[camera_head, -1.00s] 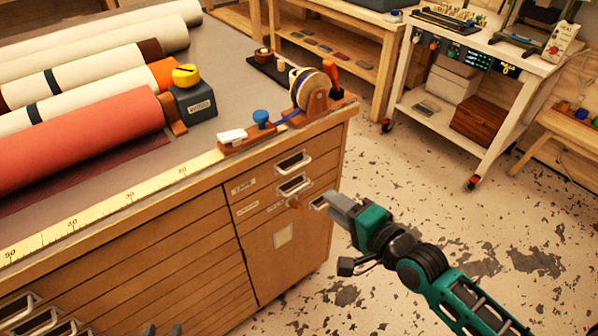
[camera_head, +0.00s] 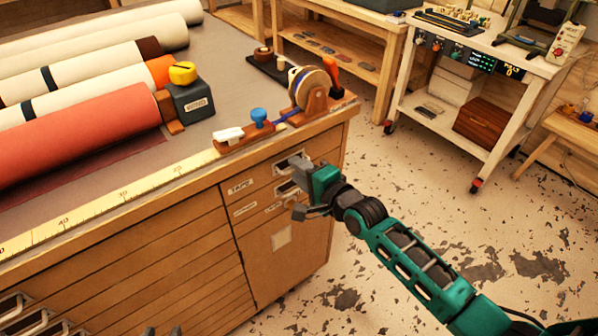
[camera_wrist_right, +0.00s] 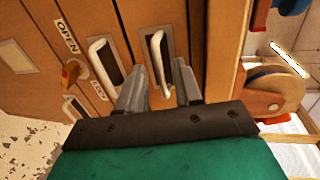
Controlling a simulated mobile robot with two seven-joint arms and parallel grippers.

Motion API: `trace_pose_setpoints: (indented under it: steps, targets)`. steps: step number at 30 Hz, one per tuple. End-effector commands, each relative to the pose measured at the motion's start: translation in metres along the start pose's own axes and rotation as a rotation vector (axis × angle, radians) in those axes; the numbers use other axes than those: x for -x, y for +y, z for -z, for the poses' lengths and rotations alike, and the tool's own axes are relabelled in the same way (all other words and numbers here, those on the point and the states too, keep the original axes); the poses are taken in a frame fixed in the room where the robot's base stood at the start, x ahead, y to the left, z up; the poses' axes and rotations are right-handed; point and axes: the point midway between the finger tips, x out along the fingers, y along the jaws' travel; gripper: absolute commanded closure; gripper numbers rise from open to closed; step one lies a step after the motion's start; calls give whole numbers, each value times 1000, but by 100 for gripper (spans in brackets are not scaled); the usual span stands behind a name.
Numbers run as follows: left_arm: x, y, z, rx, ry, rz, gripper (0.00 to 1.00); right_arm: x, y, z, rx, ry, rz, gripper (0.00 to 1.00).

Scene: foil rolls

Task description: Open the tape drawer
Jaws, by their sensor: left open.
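The tape drawer (camera_head: 262,177), labelled TAPE, is the top small drawer at the right end of the wooden cabinet and is closed. Its metal handle (camera_head: 288,161) is partly covered by my right gripper (camera_head: 297,168). In the right wrist view the tape drawer's handle (camera_wrist_right: 157,60) lies between and just beyond the spread fingers of my right gripper (camera_wrist_right: 160,85), which is open. Whether a finger touches the handle I cannot tell. My left gripper (camera_head: 162,331) shows only its grey fingertips at the bottom edge, apart and empty.
A second drawer handle (camera_wrist_right: 103,62) sits beside it, with an orange latch (camera_wrist_right: 71,72) between OPEN and LOCK labels. A tape dispenser (camera_head: 312,92) and a blue-knobbed tool (camera_head: 260,118) stand on the worktop's edge above.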

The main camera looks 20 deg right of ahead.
Motion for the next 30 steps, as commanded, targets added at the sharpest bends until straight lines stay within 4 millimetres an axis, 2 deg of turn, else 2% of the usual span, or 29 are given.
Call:
trace_pose_setpoints:
  steps: [11, 22, 30]
  targets:
    - [0, 0, -2, 0, -3, 0, 57, -6, 0, 0, 0, 0, 0, 66]
    - [0, 0, -2, 1, -4, -1, 57, -6, 0, 0, 1, 0, 0, 100]
    - [0, 1, -2, 1, -4, -1, 57, -6, 0, 0, 1, 0, 0, 100]
